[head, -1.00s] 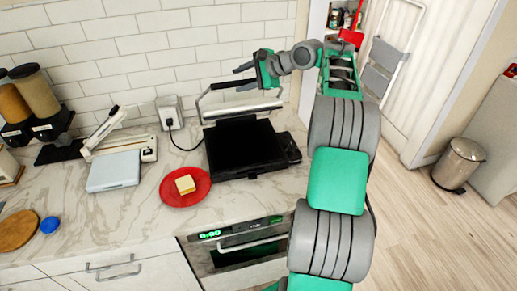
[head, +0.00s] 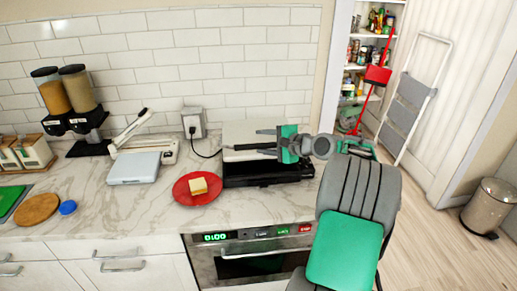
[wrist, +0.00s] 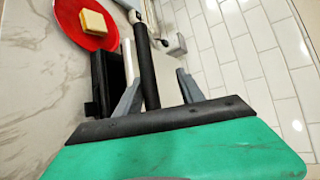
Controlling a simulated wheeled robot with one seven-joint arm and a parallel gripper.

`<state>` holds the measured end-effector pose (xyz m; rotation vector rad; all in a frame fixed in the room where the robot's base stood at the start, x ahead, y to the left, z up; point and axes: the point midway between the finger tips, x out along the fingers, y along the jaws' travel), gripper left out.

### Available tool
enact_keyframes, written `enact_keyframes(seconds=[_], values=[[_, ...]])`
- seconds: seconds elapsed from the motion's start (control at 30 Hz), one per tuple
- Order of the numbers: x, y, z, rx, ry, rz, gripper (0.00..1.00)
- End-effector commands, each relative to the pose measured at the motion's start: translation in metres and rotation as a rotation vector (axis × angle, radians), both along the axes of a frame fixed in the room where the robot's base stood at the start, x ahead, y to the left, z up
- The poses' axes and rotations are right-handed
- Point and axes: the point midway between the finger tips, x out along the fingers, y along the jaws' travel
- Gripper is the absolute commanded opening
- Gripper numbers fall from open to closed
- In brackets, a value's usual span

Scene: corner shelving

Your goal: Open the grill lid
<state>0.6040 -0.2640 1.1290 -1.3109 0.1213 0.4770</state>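The grill (head: 262,181) stands on the counter against the tiled wall. Its pale lid (head: 245,128) looks down or nearly down over the black base; the exact angle is hard to tell. My gripper (head: 262,146) is over the lid, reaching in from the right. In the wrist view, the black handle (wrist: 147,75) runs between the two grey fingers of my gripper (wrist: 158,92). The fingers are apart, with gaps beside the handle. A dark part of the grill (wrist: 105,80) shows left of the handle. My gripper's body hides part of the lid in the head view.
A red plate (head: 182,197) with a pale yellow block (head: 198,185) lies just left of the grill. A white appliance (head: 134,168), cereal dispensers (head: 76,97) and a wooden board (head: 38,209) are farther left. The wall outlet (head: 194,121) is behind, with a cord.

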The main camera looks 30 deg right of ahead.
Motion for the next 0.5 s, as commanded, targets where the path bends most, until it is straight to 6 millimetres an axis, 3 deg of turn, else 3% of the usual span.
enact_keyframes(seconds=[0.27, 0.5], values=[[-0.003, -0.003, 0.003, -0.002, -0.003, -0.006, 0.41], [-0.017, -0.008, 0.013, -0.002, -0.003, -0.005, 0.41]])
